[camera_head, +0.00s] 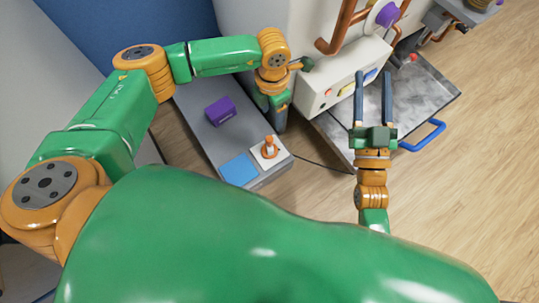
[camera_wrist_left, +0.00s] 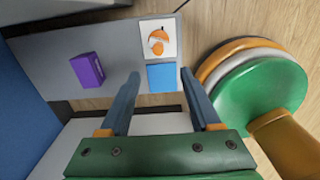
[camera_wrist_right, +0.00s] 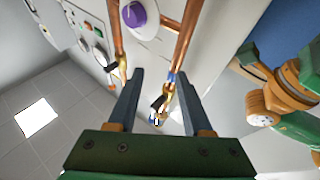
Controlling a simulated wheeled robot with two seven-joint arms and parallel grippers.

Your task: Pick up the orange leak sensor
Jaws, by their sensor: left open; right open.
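The orange leak sensor (camera_head: 270,148) stands on a white square at the near right end of a grey bench in the head view. It also shows in the left wrist view (camera_wrist_left: 158,42), beyond the fingertips. My left gripper (camera_head: 280,122) points down at the bench's right edge, behind the sensor and apart from it; in its wrist view the jaws (camera_wrist_left: 160,76) are open and empty. My right gripper (camera_head: 373,75) is open and empty in front of the white machine, far to the right of the sensor.
A purple block (camera_head: 220,111) and a blue square (camera_head: 238,170) are on the grey bench (camera_head: 196,112). The white machine (camera_head: 345,84) with copper pipes (camera_head: 345,25) stands behind. A grey platform with a blue handle (camera_head: 423,136) is at right. A dark cable crosses the floor.

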